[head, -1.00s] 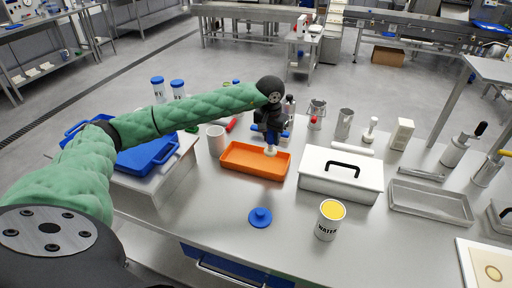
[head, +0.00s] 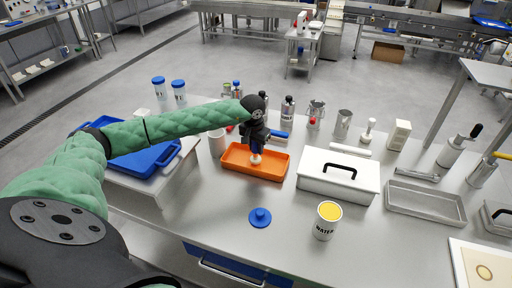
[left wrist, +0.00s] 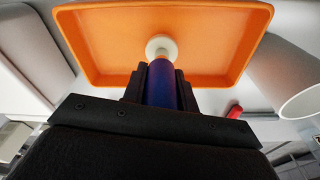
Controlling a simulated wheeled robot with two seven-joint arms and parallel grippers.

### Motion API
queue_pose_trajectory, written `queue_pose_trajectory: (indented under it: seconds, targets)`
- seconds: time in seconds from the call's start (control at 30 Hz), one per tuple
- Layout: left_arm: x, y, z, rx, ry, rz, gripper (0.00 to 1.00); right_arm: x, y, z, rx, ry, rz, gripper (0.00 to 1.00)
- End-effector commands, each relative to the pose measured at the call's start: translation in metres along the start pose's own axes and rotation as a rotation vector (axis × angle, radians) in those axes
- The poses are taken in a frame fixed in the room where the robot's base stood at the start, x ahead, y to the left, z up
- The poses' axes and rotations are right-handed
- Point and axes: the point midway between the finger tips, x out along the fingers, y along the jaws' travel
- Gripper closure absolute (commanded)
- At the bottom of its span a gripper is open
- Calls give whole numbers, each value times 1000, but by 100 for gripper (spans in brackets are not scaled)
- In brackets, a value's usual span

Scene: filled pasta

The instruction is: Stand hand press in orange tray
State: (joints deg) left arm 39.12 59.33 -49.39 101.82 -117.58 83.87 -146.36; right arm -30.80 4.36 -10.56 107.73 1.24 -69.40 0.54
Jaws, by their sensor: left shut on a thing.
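The orange tray (head: 277,176) lies on the steel table; it also fills the top of the left wrist view (left wrist: 90,45). My left gripper (head: 257,149) points down over the tray and is shut on the hand press, with its black fingers on either side of the blue handle (left wrist: 161,88). The press's white round end (head: 256,159) points down inside the tray's outline, near its middle. The press looks about upright. I cannot tell whether the white end touches the tray floor. My right gripper is not in view.
A white box (head: 335,192) with a black handle stands close right of the tray. A white cup (head: 217,140) is to its left, and several bottles stand behind. A blue lid (head: 260,217) and a can (head: 326,220) are in front. A blue tray (head: 150,160) lies further left.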

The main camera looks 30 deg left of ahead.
Motion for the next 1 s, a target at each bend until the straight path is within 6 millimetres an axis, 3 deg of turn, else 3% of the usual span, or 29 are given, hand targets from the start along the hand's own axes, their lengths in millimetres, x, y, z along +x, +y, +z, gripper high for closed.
queue_pose_trajectory:
  seconds: [0.27,0.93,0.97,1.0]
  targets:
    - [11,0,1,0,1,0,94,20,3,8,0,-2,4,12]
    - [13,0,1,0,1,0,94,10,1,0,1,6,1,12]
    - [13,0,1,0,1,0,70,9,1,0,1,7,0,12]
    - [13,0,1,0,1,0,62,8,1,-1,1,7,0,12]
